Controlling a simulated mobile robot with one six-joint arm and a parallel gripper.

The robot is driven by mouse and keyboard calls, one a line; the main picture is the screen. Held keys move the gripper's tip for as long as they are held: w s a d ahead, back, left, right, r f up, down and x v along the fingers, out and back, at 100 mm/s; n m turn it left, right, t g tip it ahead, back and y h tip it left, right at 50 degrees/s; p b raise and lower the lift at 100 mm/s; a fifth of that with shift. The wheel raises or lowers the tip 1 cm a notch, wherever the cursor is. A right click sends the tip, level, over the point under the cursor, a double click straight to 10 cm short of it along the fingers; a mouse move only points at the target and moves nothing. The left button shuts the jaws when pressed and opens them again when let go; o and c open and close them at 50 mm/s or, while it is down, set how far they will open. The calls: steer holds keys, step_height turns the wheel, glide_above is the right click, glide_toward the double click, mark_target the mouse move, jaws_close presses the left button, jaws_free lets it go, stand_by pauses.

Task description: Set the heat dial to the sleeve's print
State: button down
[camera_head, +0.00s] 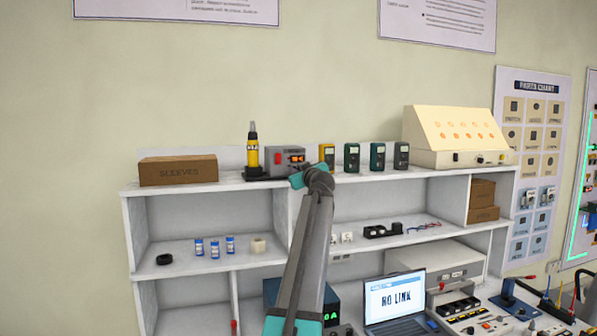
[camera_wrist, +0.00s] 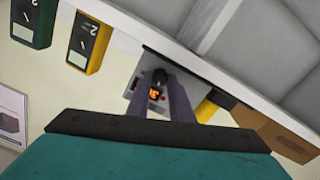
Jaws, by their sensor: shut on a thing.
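The heat station, a grey box (camera_head: 270,164) with a red switch and a lit orange display, stands on the top shelf. It also shows, turned over, in the wrist view (camera_wrist: 136,102). My gripper (camera_head: 299,168) is at its front. In the wrist view my gripper's two dark fingers (camera_wrist: 160,84) are shut on the small dark heat dial (camera_wrist: 159,74). The fingers hide part of the display (camera_wrist: 154,94), so its digits cannot be fully read. A brown box (camera_head: 178,171) marked SLEEVES is at the shelf's left. No sleeve print is readable.
A yellow heat tool (camera_head: 252,152) stands just left of the station. Several meters, the nearest yellow (camera_head: 327,156), stand to its right. A cream sloped panel unit (camera_head: 452,135) is further right. Small blue-white containers (camera_head: 214,248) sit on the shelf below.

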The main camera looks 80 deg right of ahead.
steer(key=shift+f+m+b, duration=0.1)
steer(key=shift+m+b, duration=0.25)
steer(key=shift+m, duration=0.05)
steer(key=shift+m+b, duration=0.5)
steer(key=shift+m, duration=0.3)
steer(key=m+b, duration=0.1)
steer(key=m, duration=0.3)
steer(key=shift+m+b, duration=0.35)
steer(key=shift+m, duration=0.05)
steer(key=m, duration=0.8)
steer(key=shift+p, duration=0.4)
steer(key=shift+f+m, duration=0.1)
steer(key=shift+m, duration=0.3)
steer(key=c, duration=1.6)
jaws_free()
steer(key=shift+o, duration=0.2)
